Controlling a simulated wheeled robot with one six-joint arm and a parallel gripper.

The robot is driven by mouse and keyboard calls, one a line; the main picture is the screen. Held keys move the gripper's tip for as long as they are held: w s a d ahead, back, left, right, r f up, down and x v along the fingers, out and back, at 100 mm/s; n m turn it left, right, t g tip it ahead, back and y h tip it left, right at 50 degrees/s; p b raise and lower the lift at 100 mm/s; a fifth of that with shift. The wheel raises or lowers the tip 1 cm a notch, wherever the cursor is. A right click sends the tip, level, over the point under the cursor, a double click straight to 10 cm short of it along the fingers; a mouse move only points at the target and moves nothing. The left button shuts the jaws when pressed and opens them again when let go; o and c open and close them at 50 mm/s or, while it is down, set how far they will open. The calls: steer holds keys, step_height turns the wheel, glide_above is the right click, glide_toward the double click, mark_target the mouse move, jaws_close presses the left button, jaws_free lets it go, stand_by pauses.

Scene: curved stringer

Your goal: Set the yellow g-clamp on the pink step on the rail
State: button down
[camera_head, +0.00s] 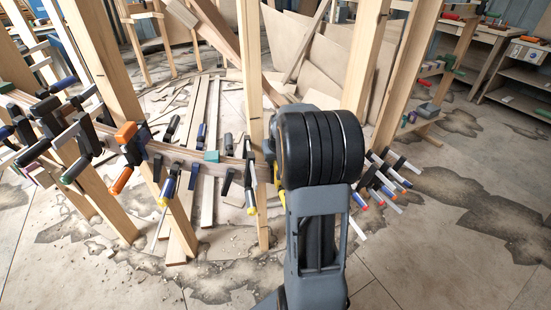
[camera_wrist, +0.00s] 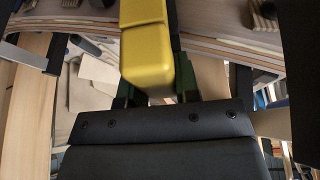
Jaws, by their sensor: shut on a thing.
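The yellow g-clamp (camera_wrist: 147,55) is held in my gripper (camera_wrist: 153,92), between two dark fingers in the wrist view. Its yellow body reaches up the picture, over the edge of the layered wooden rail (camera_wrist: 225,48); I cannot tell if it touches the rail. In the head view my black wrist hides the gripper, and only a bit of yellow (camera_head: 281,190) shows at its left edge. I cannot make out the pink step in either view; my arm covers part of the rail.
Several clamps with dark bars, such as an orange-handled one (camera_head: 126,155), crowd the rail on the left. More clamps (camera_head: 385,180) hang to the right of my wrist. Upright wooden posts (camera_head: 253,110) stand close by. The floor at right is open.

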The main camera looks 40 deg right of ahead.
steer(key=c, duration=0.8)
jaws_free()
steer(key=p+v, duration=0.3)
steer(key=v, duration=1)
steer(key=shift+s+r, duration=0.2)
steer(key=shift+r, duration=0.15)
steer(key=s+a+r+n+p, duration=0.1)
steer(key=s+a+r+p, duration=0.3)
steer(key=a+r+p, duration=0.1)
steer(key=s+a+r+n+y+p, duration=0.1)
steer(key=s+a+r+n+p, duration=0.1)
steer(key=s+a+r+p, duration=0.2)
steer(key=s+a+r+n+p, duration=0.1)
steer(key=s+a+r+p, duration=0.3)
steer(key=a+p, duration=0.6)
steer(key=shift+s+a+r+g+y, duration=0.1)
steer(key=shift+a+r+g+y, duration=0.05)
steer(key=shift+a+r, duration=0.5)
steer(key=shift+s+a+r+g+y, duration=0.15)
steer(key=shift+a+r, duration=0.45)
steer(key=shift+a, duration=0.1)
